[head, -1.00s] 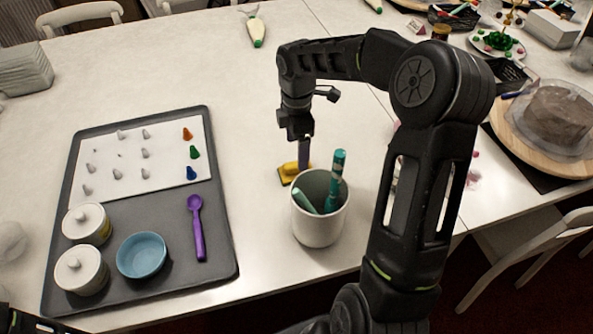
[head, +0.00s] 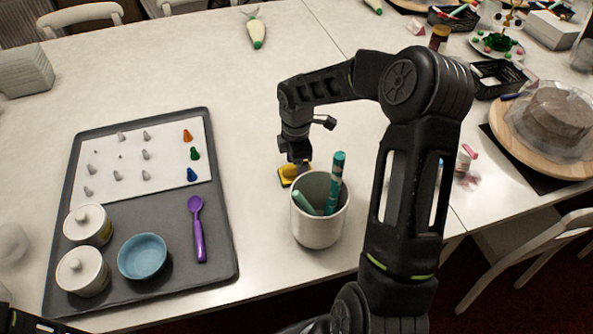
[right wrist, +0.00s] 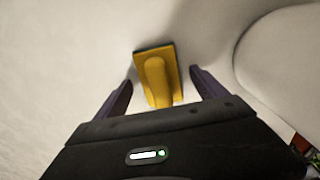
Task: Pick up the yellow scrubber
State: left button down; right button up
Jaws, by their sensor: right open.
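The yellow scrubber (head: 287,174) lies on the white table, just behind the white cup, partly hidden by my right gripper in the head view. In the right wrist view, the scrubber (right wrist: 157,77) shows its yellow handle and a flat block with a dark edge. My right gripper (head: 299,168) is low over it, pointing down. In the right wrist view, the open fingers of the right gripper (right wrist: 160,88) stand on either side of the handle, with gaps on both sides. My left gripper is not clearly in view.
The white cup (head: 318,231) with teal-handled tools stands close in front of the scrubber. A grey tray (head: 165,283) with piping tips, lidded jars, a blue bowl and a purple spoon lies to the left. The table behind the scrubber is mostly clear.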

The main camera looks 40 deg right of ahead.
jog(key=shift+c, duration=0.2)
dwell(0.4)
jog(key=c, duration=1.4)
jog(key=shift+r, duration=0.15)
jog(key=shift+c, duration=0.2)
notch_tip(320, 180, up, 10)
jog(key=shift+f, duration=0.1)
